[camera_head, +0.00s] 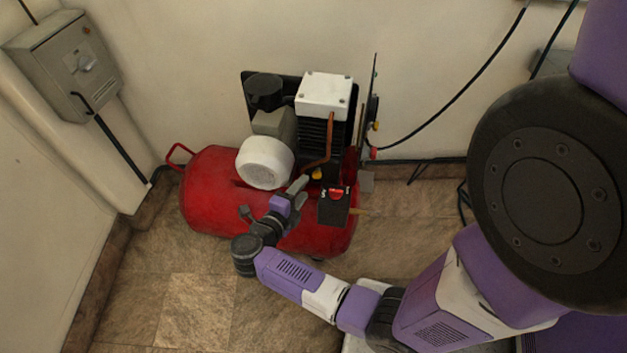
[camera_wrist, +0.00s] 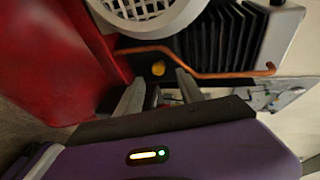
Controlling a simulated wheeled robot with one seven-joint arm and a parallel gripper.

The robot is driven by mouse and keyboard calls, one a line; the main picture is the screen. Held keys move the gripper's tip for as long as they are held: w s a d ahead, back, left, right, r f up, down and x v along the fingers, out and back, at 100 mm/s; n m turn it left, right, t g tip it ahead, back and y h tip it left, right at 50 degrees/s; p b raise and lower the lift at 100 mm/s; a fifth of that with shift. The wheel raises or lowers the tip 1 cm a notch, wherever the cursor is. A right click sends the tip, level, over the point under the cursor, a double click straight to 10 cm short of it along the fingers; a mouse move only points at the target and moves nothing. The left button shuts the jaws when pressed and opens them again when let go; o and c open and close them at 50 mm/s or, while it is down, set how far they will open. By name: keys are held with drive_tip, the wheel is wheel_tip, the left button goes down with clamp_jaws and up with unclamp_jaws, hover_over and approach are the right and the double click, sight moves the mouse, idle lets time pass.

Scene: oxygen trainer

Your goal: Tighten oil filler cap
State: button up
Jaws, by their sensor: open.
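The yellow oil filler cap (camera_head: 318,173) sits low on the compressor pump, beside the copper pipe (camera_head: 331,140). In the wrist view the cap (camera_wrist: 158,68) is a small yellow disc just beyond my fingertips. My gripper (camera_head: 301,185) is at the front of the compressor, a little left of the cap. In the wrist view the two fingers of my gripper (camera_wrist: 158,84) stand apart with the cap beyond the gap. They hold nothing, and I see no contact with the cap. How far the cap is seated cannot be told.
The red tank (camera_head: 212,190) lies under the pump. A white round motor cover (camera_head: 265,162) is left of the gripper, and a black box with a red switch (camera_head: 334,205) is close on its right. The copper pipe crosses just above the cap. The floor in front is clear.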

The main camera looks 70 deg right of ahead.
sight(314, 176)
drive_tip(key=shift+s+d+f+m+g+b, duration=0.15)
drive_tip(key=shift+s+d+f+m, duration=0.2)
drive_tip(key=shift+d+m, duration=0.95)
drive_tip(key=shift+s+d+f+m+g+b, duration=0.15)
drive_tip(key=shift+d+f+m, duration=0.25)
drive_tip(key=shift+d+m, duration=0.9)
drive_tip(key=shift+s+d+f+m+g+b, duration=0.1)
drive_tip(key=shift+s+d+f+m+b, duration=0.25)
drive_tip(key=shift+d+m, duration=0.95)
drive_tip(key=shift+w+a, duration=0.1)
drive_tip(key=shift+a, duration=0.15)
drive_tip(key=shift+c, duration=0.3)
clamp_jaws()
